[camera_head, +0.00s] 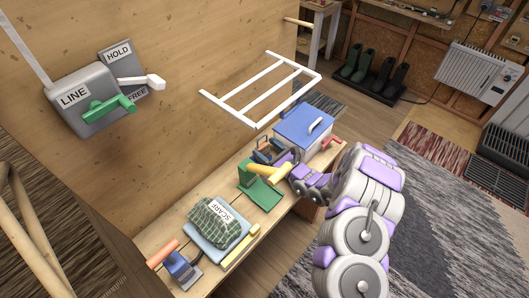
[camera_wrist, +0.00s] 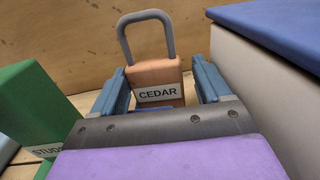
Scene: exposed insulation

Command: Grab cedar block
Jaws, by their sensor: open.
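The cedar block (camera_wrist: 160,74) is a small orange-brown block with a white CEDAR label and a grey looped handle on top. It stands upright in the wrist view, near the wooden back wall. My gripper (camera_wrist: 158,67) is open, with one blue finger on each side of the block. I cannot tell whether either finger touches it. The block's lower part is hidden behind the gripper's dark palm. In the head view my gripper (camera_head: 270,150) is over the bench, and the block is too small and covered to make out clearly.
A blue-lidded box (camera_head: 303,125) stands close on the right. A green stand (camera_head: 262,193) with a yellow cylinder (camera_head: 268,173) is on the left. A SCARF bundle (camera_head: 215,222) lies farther along the bench (camera_head: 155,237). A white rack (camera_head: 262,88) projects from the wall above.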

